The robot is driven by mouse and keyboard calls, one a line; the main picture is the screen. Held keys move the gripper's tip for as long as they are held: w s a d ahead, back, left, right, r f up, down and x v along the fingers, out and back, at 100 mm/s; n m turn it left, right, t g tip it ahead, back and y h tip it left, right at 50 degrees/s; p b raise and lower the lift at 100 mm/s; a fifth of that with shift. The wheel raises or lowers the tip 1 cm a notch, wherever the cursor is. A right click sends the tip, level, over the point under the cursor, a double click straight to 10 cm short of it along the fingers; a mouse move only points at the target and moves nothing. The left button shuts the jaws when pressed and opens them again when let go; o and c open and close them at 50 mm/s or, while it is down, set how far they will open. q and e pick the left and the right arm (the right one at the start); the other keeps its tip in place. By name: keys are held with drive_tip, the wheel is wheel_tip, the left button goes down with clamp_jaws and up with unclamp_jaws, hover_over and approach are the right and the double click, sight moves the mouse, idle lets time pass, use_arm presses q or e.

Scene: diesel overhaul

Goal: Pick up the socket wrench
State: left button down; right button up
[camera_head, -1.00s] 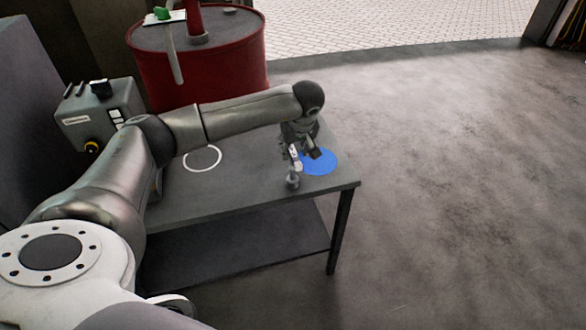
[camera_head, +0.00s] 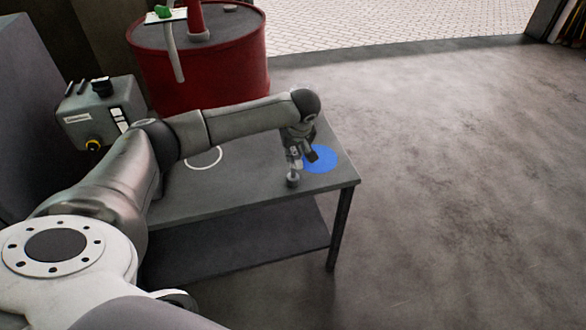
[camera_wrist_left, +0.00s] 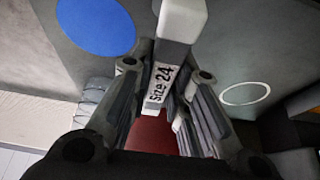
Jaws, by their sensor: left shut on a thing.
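The socket wrench (camera_wrist_left: 182,22) is light grey with a "Size 24" label and runs between the fingers in the left wrist view. My left gripper (camera_wrist_left: 170,75) is shut on it. In the head view my left gripper (camera_head: 300,158) points down over the front right part of the grey table. The wrench's rounded grey end (camera_head: 292,179) shows below the fingers, near the table's front edge. I cannot tell whether it touches the tabletop. My right gripper is not in view.
The grey table (camera_head: 235,195) has a blue disc (camera_head: 322,160) beside the gripper and a white ring (camera_head: 205,164) to the left. The floor at right is clear.

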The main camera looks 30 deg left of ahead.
use_arm(q)
drive_tip(key=shift+w+r, duration=0.1)
drive_tip(key=shift+r, duration=0.05)
drive_tip(key=shift+r, duration=0.2)
wheel_tip(320, 180, up, 2)
drive_tip(key=shift+r+b, duration=0.2)
drive_tip(key=shift+b, duration=0.65)
drive_tip(key=s+d+r+b, duration=0.2)
drive_tip(key=s+r+b, duration=0.1)
drive_tip(key=s+r, duration=0.7)
drive_tip(key=shift+s, duration=2)
